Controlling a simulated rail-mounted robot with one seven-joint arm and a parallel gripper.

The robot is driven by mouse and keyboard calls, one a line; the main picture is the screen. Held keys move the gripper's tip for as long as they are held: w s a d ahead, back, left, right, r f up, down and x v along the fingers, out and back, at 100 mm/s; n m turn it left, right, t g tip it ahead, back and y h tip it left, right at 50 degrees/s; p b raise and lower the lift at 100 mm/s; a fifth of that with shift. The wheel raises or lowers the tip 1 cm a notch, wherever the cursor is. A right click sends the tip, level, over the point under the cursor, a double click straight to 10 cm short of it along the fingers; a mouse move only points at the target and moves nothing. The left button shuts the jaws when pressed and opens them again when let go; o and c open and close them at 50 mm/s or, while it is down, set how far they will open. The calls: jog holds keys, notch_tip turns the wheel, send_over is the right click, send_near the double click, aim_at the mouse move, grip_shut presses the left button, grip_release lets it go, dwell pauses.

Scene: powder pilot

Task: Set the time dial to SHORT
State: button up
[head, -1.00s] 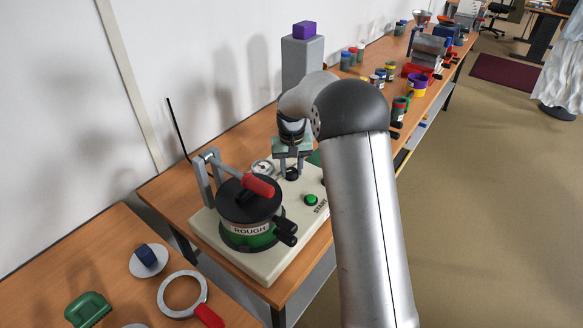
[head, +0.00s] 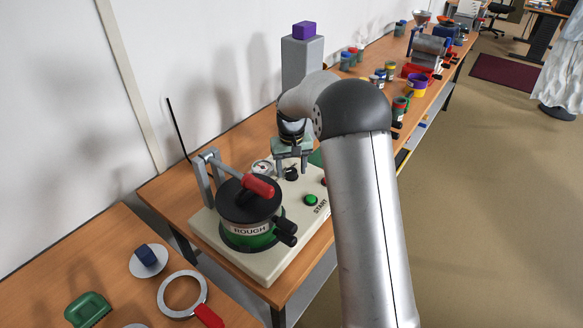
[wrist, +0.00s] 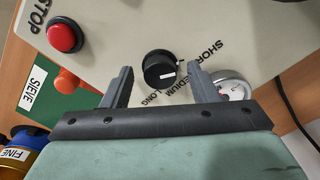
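The black time dial (wrist: 158,72) is on the cream machine panel, with SHORT, MEDIUM and LONG printed around its right and lower sides in the wrist view. Its white mark lies on the side towards MEDIUM. My gripper (wrist: 160,73) is open, its two fingers spread to the left and right of the dial in the picture, with gaps on both sides. In the head view my gripper (head: 292,166) is just over the dial (head: 291,174), which is partly covered. I cannot tell the height of the fingertips above the panel.
A pressure gauge (wrist: 232,84) sits close to the right finger. A red STOP button (wrist: 65,35) and an orange knob (wrist: 66,81) lie left. The ROUGH sieve pot (head: 249,225) with its red-handled clamp (head: 258,186) and the green START button (head: 311,200) are nearby.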

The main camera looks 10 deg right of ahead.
aim_at(292, 171)
jog(key=shift+r, duration=0.1)
notch_tip(292, 171, up, 17)
dwell(0.5)
jog(key=shift+r, duration=0.15)
jog(key=s+f, duration=0.3)
jog(key=s, duration=0.9)
jog(key=s+f, duration=0.2)
jog(key=s, duration=1)
jog(key=s+a+f+p, duration=0.1)
jog(key=s+f, duration=0.2)
jog(key=s, duration=1)
jog(key=shift+f, duration=0.35)
